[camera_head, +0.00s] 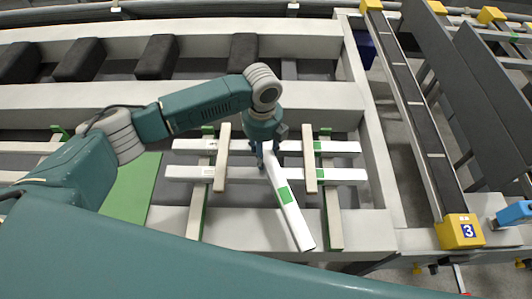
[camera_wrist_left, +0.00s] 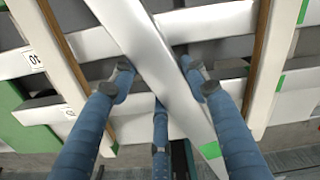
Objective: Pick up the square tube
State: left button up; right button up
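A white square tube (camera_head: 293,216) with a green patch lies at a slant across other white tubes in the head view, its near end toward the bottom. In the wrist view the tube (camera_wrist_left: 150,52) runs diagonally between the fingers of my left gripper (camera_wrist_left: 158,78). A gap shows between the left fingertip and the tube; the right fingertip is close to its other edge. My left gripper (camera_head: 268,156) is over the tube's far end, pointing down, and looks open. Whether any finger touches the tube is unclear. My right gripper is not in view.
Two more white tubes (camera_head: 340,146) lie crosswise on the runout table (camera_head: 260,233). Wooden strips (camera_head: 222,157) stand at both sides of the gripper. A green panel (camera_head: 132,188) is at left. Dark blocks (camera_head: 157,57) sit behind. A yellow-ended rail (camera_head: 459,231) marked 3 is at right.

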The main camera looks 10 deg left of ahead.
pick_arm(q)
grip_shut()
jog(key=shift+r, duration=0.1)
jog(key=shift+w+r, duration=0.1)
jog(key=shift+r, duration=0.5)
notch_tip(320, 180, up, 19)
jog(key=b, duration=0.3)
jog(key=shift+b, duration=0.3)
jog(key=shift+f, duration=0.1)
